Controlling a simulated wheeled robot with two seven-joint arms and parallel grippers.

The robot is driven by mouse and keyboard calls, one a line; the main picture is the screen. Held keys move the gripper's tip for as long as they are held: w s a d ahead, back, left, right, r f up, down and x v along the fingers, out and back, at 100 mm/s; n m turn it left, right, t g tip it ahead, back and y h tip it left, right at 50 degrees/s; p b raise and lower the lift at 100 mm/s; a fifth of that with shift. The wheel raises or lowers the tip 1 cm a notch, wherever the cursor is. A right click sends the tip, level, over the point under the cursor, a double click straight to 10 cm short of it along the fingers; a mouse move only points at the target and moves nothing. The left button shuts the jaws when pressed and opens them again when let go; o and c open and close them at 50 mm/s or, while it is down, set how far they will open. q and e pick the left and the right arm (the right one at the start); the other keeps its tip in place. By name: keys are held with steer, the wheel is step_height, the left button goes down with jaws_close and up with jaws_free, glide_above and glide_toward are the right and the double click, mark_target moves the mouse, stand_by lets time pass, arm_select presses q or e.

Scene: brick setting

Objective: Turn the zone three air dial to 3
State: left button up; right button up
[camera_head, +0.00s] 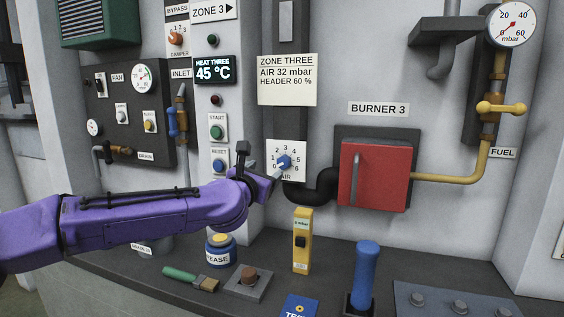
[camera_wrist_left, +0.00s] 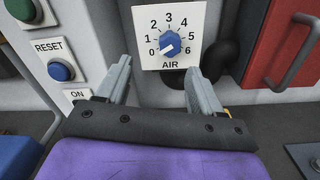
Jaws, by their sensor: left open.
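The zone three air dial (camera_wrist_left: 170,42) is a blue knob on a white plate numbered 0 to 6 and marked AIR. Its white pointer appears turned to the lower left, near 0. In the head view the dial (camera_head: 284,161) is partly covered by my left gripper (camera_head: 272,176), at the end of the purple arm. In the left wrist view my left gripper (camera_wrist_left: 159,67) is open, its grey fingers apart below and to either side of the knob, with nothing between them. Contact with the plate cannot be told. My right gripper is out of view.
A red burner box (camera_head: 375,176) and black pipe (camera_head: 318,188) are right of the dial. The blue RESET button (camera_head: 218,166) is to its left.

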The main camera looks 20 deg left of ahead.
mark_target(283, 162)
arm_select(q)
steer(key=w, duration=0.3)
steer(key=w+d+p, duration=0.1)
steer(key=w, duration=0.1)
steer(key=w+d+p, duration=0.1)
steer(key=w, duration=0.2)
steer(key=shift+w+d, duration=0.1)
steer(key=shift+w, duration=0.4)
steer(key=shift+a, duration=0.25)
steer(key=shift+d, duration=0.1)
